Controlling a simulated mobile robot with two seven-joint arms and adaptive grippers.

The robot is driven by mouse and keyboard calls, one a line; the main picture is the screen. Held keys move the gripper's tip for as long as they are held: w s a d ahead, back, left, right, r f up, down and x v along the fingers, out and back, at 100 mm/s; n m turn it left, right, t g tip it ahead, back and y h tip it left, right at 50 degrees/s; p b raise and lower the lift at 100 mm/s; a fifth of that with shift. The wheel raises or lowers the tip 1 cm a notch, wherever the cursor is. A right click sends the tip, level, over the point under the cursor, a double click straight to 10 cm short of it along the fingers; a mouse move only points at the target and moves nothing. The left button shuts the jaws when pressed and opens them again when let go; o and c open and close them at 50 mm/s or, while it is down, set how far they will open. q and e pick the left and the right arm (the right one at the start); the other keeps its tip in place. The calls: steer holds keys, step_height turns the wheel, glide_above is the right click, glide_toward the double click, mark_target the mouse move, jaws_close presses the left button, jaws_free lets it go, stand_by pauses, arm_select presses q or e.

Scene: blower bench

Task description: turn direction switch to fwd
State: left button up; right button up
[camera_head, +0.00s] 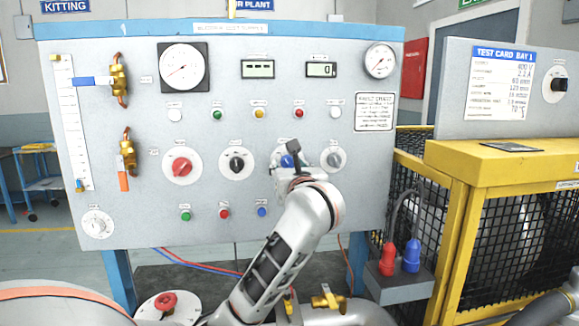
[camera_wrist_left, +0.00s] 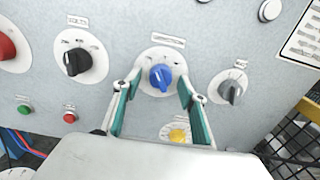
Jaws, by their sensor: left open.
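The direction switch is a blue rotary knob on a round white dial (camera_wrist_left: 160,76) on the grey panel. It shows whole in the left wrist view. Its grip bar stands near upright in that view; I cannot read which mark it points at. In the head view the blue knob (camera_head: 288,160) is partly hidden by my left gripper and wrist. My left gripper (camera_wrist_left: 160,86) is open in front of the panel, one finger on each side of the blue knob, with nothing held. I cannot tell whether a fingertip touches the dial. My right gripper is in neither view.
A black knob (camera_wrist_left: 76,60) lies left of the switch and a grey knob (camera_wrist_left: 231,91) close at its right. A red knob (camera_head: 181,166) sits farther left. A yellow cage frame (camera_head: 463,200) stands right of the panel.

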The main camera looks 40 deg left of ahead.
arm_select(q)
steer(key=shift+a, duration=0.1)
steer(key=c, duration=1.1)
steer(key=n+b, duration=0.2)
steer(key=b, duration=0.1)
steer(key=shift+w+n, duration=0.1)
steer(key=shift+n, duration=0.3)
steer(key=o, duration=1.1)
